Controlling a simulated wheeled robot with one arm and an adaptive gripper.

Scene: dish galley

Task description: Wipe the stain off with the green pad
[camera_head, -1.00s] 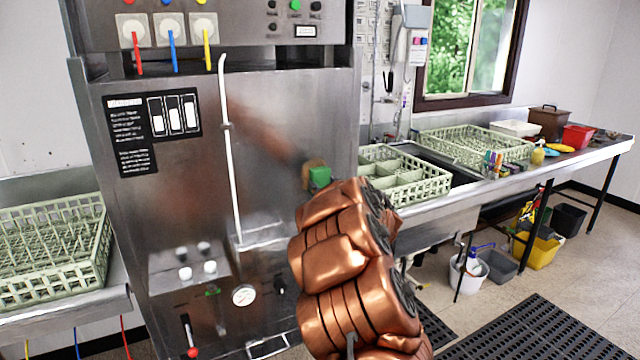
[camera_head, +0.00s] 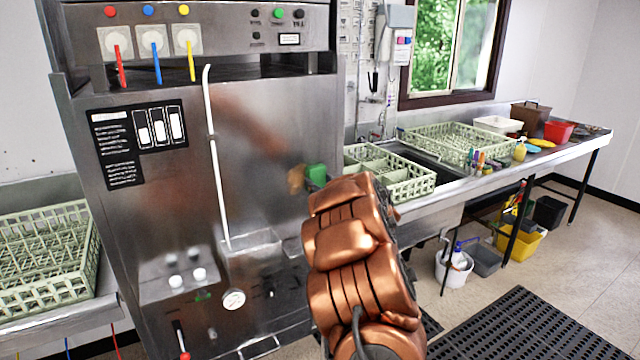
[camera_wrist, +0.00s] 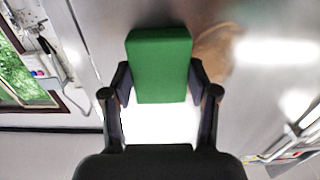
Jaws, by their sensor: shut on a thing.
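My gripper (camera_wrist: 160,92) is shut on the green pad (camera_wrist: 160,65), which sits between its two dark fingers. In the head view the pad (camera_head: 316,172) is held up against or just in front of the steel machine front (camera_head: 270,120); I cannot tell whether it touches. A tan-brown stain (camera_head: 296,179) shows on the steel just left of the pad. In the wrist view the stain (camera_wrist: 213,52) lies to the right of the pad, partly hidden behind it. My copper arm hides the fingers in the head view.
A white vertical pipe (camera_head: 218,170) runs down the machine front to the left. A green rack (camera_head: 405,185) stands on the counter to the right. Another rack (camera_head: 45,250) stands at left. A black floor mat (camera_head: 530,330) lies at lower right.

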